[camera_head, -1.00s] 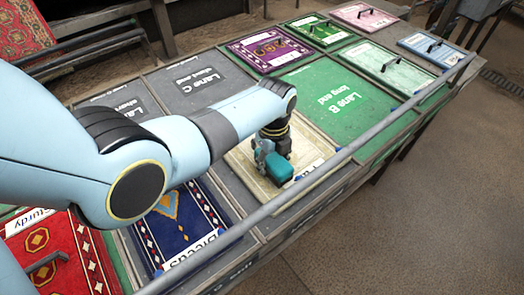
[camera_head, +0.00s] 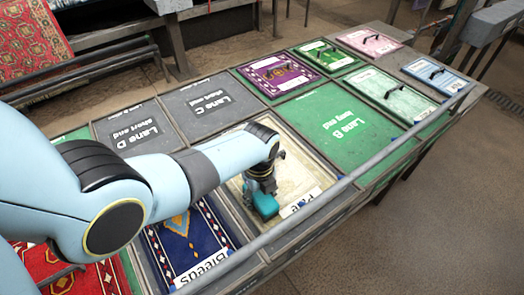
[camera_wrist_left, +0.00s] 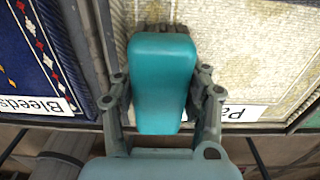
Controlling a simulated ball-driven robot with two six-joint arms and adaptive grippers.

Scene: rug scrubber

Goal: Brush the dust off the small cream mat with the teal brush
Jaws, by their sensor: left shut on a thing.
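The cream mat (camera_head: 298,176) lies in a bay of the bench, partly hidden by my left arm in the head view. It fills the right of the left wrist view (camera_wrist_left: 262,55), with a pale woven pattern and a white label at its near edge. My left gripper (camera_head: 259,187) is over the mat's left part, shut on the teal brush (camera_head: 265,206). In the left wrist view the teal brush (camera_wrist_left: 162,85) sits between both fingers, its dark bristles at the far end near the mat's left edge. I cannot tell whether the bristles touch the mat. My right gripper is out of view.
A blue patterned mat (camera_head: 188,243) labelled "Bleeds" lies to the left. A grey rail (camera_head: 325,200) runs along the bench's near side. The green Lane B bay (camera_head: 345,125) is clear. Several handled coloured panels, including a purple one (camera_head: 277,76), lie at the far end.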

